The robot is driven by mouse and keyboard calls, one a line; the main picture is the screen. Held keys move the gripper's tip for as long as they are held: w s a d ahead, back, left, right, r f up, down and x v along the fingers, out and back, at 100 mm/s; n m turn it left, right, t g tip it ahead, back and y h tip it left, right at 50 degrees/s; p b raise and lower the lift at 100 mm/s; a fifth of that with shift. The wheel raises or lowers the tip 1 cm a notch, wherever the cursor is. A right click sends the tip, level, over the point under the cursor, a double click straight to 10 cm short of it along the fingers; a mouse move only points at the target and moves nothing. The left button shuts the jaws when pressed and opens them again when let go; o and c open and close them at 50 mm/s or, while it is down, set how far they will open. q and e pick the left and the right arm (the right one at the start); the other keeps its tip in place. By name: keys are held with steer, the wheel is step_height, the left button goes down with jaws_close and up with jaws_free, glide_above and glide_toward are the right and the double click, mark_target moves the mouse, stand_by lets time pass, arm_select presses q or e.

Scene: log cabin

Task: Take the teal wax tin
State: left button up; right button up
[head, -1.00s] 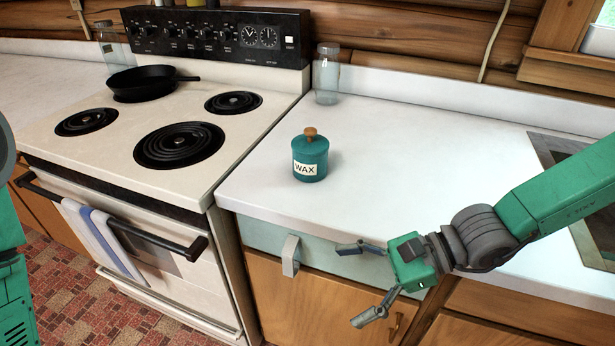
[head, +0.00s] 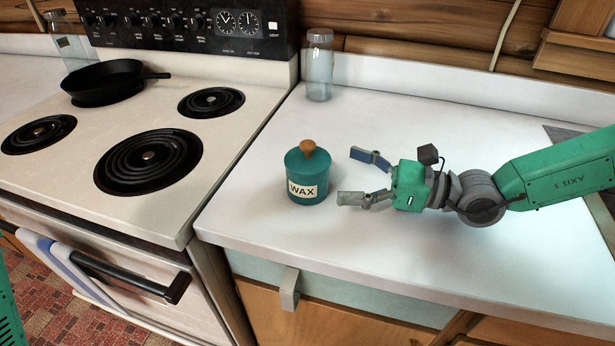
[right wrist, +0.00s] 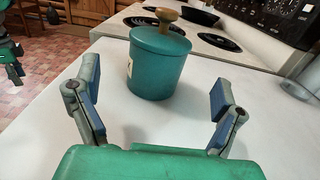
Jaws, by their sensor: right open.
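The teal wax tin (head: 307,178) stands upright on the white counter, near the stove side. It has a wooden knob on its lid and a "WAX" label on its front. My right gripper (head: 358,177) is open and empty just to the right of the tin, its fingers pointing at it. In the right wrist view the tin (right wrist: 157,68) stands ahead of and between the two open fingers (right wrist: 155,105), with a gap left before them. At the left edge of the head view only a small green piece of my left arm shows; its gripper is out of view.
The white counter (head: 400,115) is clear around the tin. A glass jar (head: 319,70) stands behind it by the backsplash. The stove (head: 75,190) is to the left, with a black skillet (head: 105,82) on a back burner. A sink edge (head: 565,135) lies at the right.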

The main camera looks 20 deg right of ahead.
mark_target(307, 171)
steer(key=shift+w+a+f, duration=0.15)
steer(key=shift+f, duration=0.25)
steer(key=shift+w+a+f, duration=0.15)
steer(key=shift+f, duration=0.2)
steer(key=x, duration=0.7)
steer(key=shift+s+r, duration=0.1)
steer(key=shift+r, duration=0.05)
steer(key=shift+d, duration=0.15)
steer(key=shift+c, duration=1.2)
steer(key=c, duration=1.3)
steer(key=shift+c, duration=1.2)
